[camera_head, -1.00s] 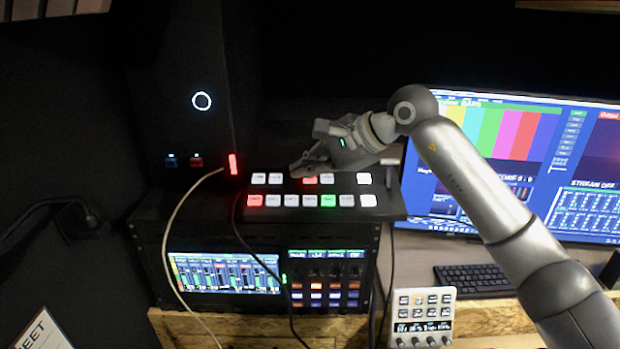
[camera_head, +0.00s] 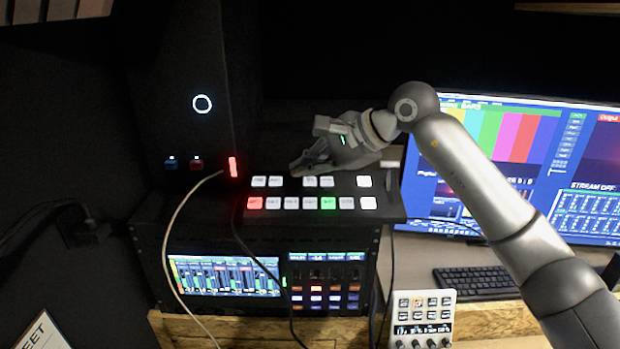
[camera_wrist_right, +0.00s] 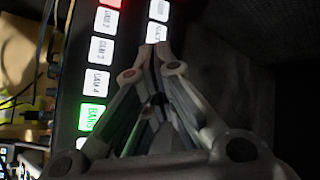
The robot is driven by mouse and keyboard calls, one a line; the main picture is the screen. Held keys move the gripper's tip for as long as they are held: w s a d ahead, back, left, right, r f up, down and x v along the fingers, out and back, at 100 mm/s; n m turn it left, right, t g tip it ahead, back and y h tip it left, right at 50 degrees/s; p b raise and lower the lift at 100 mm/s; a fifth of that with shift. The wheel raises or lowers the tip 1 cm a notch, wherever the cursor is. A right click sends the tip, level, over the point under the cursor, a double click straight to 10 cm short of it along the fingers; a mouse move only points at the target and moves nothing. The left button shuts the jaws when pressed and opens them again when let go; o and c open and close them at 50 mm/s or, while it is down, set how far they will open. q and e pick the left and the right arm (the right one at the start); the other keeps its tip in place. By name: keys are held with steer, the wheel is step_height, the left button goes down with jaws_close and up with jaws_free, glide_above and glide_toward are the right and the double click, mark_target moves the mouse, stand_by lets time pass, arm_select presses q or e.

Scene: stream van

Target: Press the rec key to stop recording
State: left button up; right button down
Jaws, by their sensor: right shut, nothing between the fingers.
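The black switcher panel (camera_head: 235,215) has two rows of lit keys. The likely rec key (camera_head: 310,182), in the upper row, is white; its label is too small to read in the head view. My right gripper (camera_head: 294,172) is shut and empty, its fingertips low at the upper row's back edge, just left of that key. In the right wrist view the closed fingertips (camera_wrist_right: 156,46) are close to a white key (camera_wrist_right: 157,33), partly covering it; whether they touch it I cannot tell. My left gripper is not in view.
The lower row has a red key (camera_head: 255,203) and a green key (camera_head: 327,203). A monitor (camera_head: 580,175) and keyboard (camera_head: 475,280) stand to the right. A small control pad (camera_head: 422,318) is in front. A pale cable (camera_head: 172,235) hangs at the left.

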steer(key=shift+r, duration=0.25)
steer(key=r+p, duration=0.1)
steer(key=r, duration=0.1)
steer(key=s+r+p, duration=0.1)
steer(key=r, duration=0.1)
steer(key=shift+s+r, duration=0.15)
steer(key=shift+r, duration=0.15)
stand_by(0.7)
